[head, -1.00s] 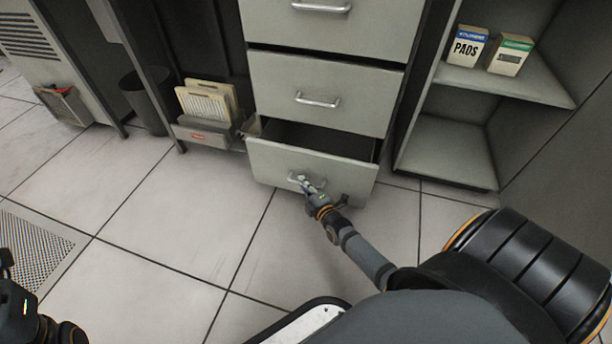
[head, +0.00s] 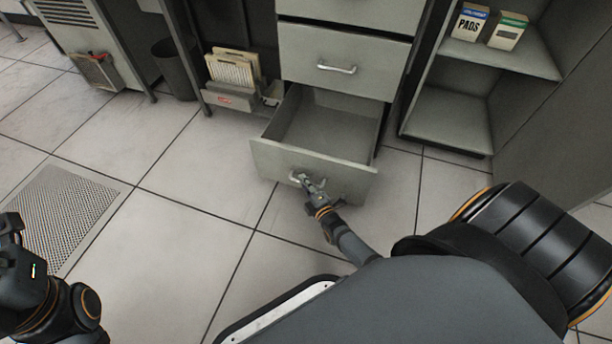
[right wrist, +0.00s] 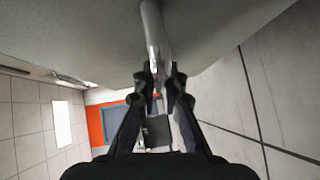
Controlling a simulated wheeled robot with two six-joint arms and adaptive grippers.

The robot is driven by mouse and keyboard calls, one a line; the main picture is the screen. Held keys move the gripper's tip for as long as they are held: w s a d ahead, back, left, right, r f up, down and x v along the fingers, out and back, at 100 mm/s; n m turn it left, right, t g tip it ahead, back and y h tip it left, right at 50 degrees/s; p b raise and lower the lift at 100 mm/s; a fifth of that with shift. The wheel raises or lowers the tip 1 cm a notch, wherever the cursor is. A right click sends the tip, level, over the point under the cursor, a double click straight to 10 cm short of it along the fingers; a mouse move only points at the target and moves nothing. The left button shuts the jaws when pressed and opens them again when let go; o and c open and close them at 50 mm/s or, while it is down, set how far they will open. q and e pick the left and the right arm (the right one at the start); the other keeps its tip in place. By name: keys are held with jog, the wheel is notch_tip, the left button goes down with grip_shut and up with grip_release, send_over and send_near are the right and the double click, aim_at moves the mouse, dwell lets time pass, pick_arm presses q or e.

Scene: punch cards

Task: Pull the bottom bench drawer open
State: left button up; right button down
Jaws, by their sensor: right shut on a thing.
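The bottom bench drawer (head: 273,161) is pulled well out and its empty-looking inside shows in the head view. My right gripper (head: 308,184) is at its front and shut on the drawer handle (head: 296,177). In the right wrist view the handle (right wrist: 152,35) runs down between the fingers of my right gripper (right wrist: 160,82), below the drawer front (right wrist: 60,35). My left arm shows at the lower left of the head view; its fingertips are not clearly seen.
The drawer above (head: 345,50) is shut. A file holder (head: 230,98) with folders stands left of the open drawer. A shelf unit (head: 450,112) with two small boxes stands at the right. The tiled floor (head: 215,170) before the drawer is clear. A floor grate (head: 60,215) lies at the left.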

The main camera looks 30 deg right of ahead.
dwell(0.3)
jog(key=c, duration=1.4)
grip_release()
jog(key=shift+s, duration=0.1)
jog(key=s+r, duration=0.1)
jog(key=s, duration=1)
jog(key=shift+s+a+r, duration=0.3)
jog(key=shift+s+a, duration=0.1)
jog(key=shift+a, duration=0.05)
jog(key=shift+r, duration=0.1)
